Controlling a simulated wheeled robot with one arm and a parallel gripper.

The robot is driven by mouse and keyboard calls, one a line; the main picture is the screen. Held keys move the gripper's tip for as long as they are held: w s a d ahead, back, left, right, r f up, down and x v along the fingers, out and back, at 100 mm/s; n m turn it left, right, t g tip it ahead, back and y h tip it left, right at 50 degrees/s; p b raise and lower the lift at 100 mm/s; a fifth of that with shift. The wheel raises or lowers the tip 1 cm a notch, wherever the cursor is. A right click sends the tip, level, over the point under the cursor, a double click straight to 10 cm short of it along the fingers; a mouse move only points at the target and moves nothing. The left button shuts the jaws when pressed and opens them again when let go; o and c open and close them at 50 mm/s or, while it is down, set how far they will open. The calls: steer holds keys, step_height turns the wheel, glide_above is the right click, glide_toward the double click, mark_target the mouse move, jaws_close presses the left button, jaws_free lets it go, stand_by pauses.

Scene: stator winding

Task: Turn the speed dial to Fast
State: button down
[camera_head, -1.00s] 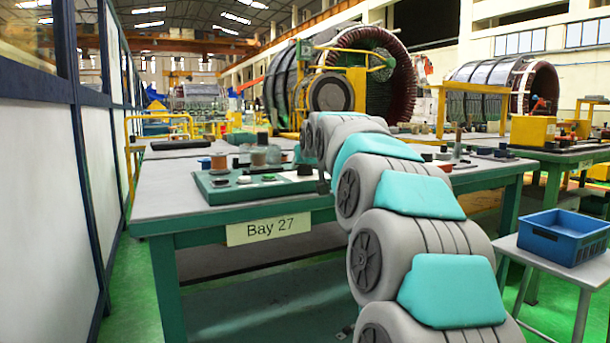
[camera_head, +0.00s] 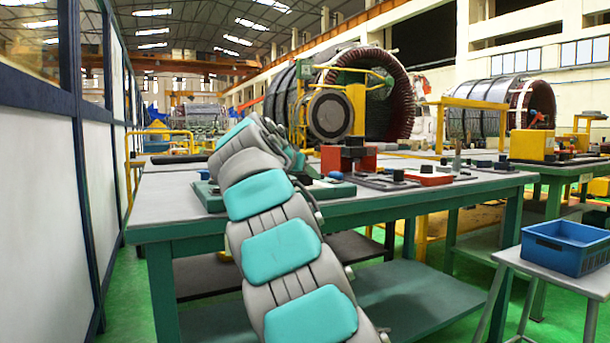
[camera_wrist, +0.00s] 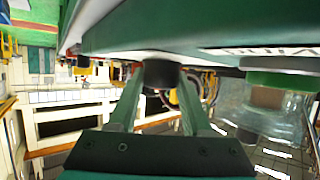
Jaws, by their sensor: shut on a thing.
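A dark round knob (camera_wrist: 160,72), which looks like the speed dial, sits on a green panel (camera_wrist: 150,35) across the top of the wrist view. My gripper (camera_wrist: 160,84) has its two green fingers closed on the sides of the knob. The view is tilted over, and no dial marks or pointer show, so I cannot tell the setting. Only part of the green panel (camera_head: 209,203) shows on the table there, beside my arm.
In the head view a red block with a black top (camera_head: 350,158) stands on the table (camera_head: 400,199). A blue crate (camera_head: 566,247) sits on a small stand at right.

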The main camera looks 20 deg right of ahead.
steer(key=shift+r+m+g, duration=0.1)
steer(key=shift+m+g, duration=0.2)
stand_by(0.4)
steer(key=shift+c, duration=1.7)
jaws_free()
steer(key=shift+a, duration=0.1)
steer(key=v, duration=0.7)
steer(key=shift+s+a, duration=0.2)
steer(key=shift+a, duration=0.15)
steer(key=shift+d+r, duration=0.1)
